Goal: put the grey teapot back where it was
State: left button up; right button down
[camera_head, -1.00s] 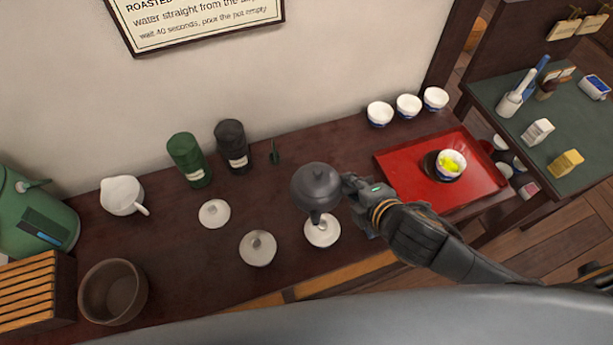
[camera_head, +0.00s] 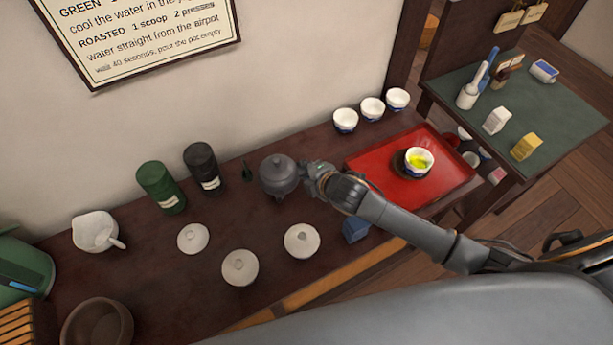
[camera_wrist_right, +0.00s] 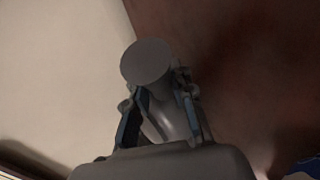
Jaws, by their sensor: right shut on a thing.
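The grey teapot (camera_head: 278,174) is near the middle of the dark wooden counter in the head view, right of the dark canister and near the small green scoop. My right gripper (camera_head: 312,177) is shut on its handle from the right. In the right wrist view the handle's round grey end (camera_wrist_right: 147,62) shows between the fingers (camera_wrist_right: 160,95). The teapot looks upright. I cannot tell whether its base touches the counter. My left gripper is not in view.
White lids or saucers (camera_head: 301,240) lie in front of the teapot. A green canister (camera_head: 161,186) and a dark canister (camera_head: 203,167) stand to the left. A red tray (camera_head: 458,190) holds a cup of yellow-green tea (camera_head: 419,161). A blue block (camera_head: 355,229) sits near the front edge.

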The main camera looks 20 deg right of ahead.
notch_tip(320, 180, down, 3)
jog(key=shift+r, duration=0.1)
jog(key=c, duration=1.1)
grip_release()
jog(key=shift+s, duration=0.1)
jog(key=shift+c, duration=0.2)
jog(key=v, duration=1.2)
